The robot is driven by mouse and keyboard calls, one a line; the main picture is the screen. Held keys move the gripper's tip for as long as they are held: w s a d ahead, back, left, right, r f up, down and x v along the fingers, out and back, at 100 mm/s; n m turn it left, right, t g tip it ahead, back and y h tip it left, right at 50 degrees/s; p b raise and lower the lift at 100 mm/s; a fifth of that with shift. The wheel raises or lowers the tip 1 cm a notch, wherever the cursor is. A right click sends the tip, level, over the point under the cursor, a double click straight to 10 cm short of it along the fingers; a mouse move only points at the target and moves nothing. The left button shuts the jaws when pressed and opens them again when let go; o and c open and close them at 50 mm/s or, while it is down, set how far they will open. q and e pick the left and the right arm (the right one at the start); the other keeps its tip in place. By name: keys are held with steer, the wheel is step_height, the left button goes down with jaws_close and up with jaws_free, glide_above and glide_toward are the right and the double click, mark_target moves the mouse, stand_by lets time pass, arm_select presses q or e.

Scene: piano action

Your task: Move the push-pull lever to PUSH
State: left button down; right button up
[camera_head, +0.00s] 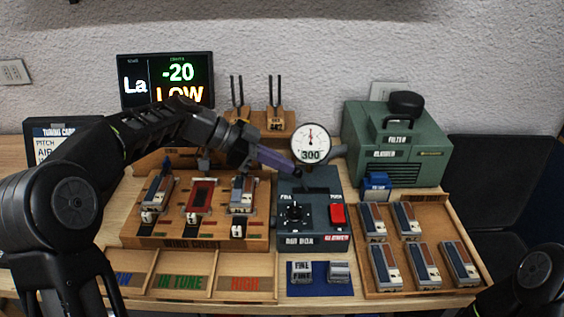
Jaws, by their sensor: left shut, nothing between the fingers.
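The dark grey wind box (317,243) stands at the middle of the bench. A thin dark lever (308,180) appears to stick up from its top near the back, just right of my left fingertips; its exact setting cannot be read. Small white labels at the left and right of the box top are too blurred to read surely. My left gripper (290,166) reaches in from the left above the back left of the box, its fingers together and empty. I cannot tell whether it touches the lever. My right gripper is out of view; only part of my right arm shows at the lower right.
A round gauge (310,143) reading 300 stands behind the box. A black knob (295,215) and red switch (338,214) sit on its front. The wind chest (190,243) is left, a wooden tray (441,212) with several reed blocks right, a green blower (425,145) behind.

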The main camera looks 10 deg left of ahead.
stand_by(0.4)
arm_select(q)
steer(key=shift+w+d+r+y+p, duration=0.1)
steer(key=shift+d+r+y+p, duration=0.1)
steer(key=shift+d+y+p, duration=0.1)
steer(key=shift+d+r, duration=0.1)
steer(key=shift+w+d+r+y+p, duration=0.1)
steer(key=shift+d+r+y+p, duration=0.3)
steer(key=shift+y+p, duration=0.3)
steer(key=d+y+p, duration=0.1)
steer(key=p, duration=0.1)
steer(key=w+d+g+y+p, duration=0.1)
steer(key=d+y+p, duration=0.2)
steer(key=d+p, duration=0.1)
steer(key=p, duration=0.1)
steer(key=shift+w+r+g, duration=0.15)
steer(key=shift+r+g, duration=0.15)
steer(key=shift+r, duration=0.05)
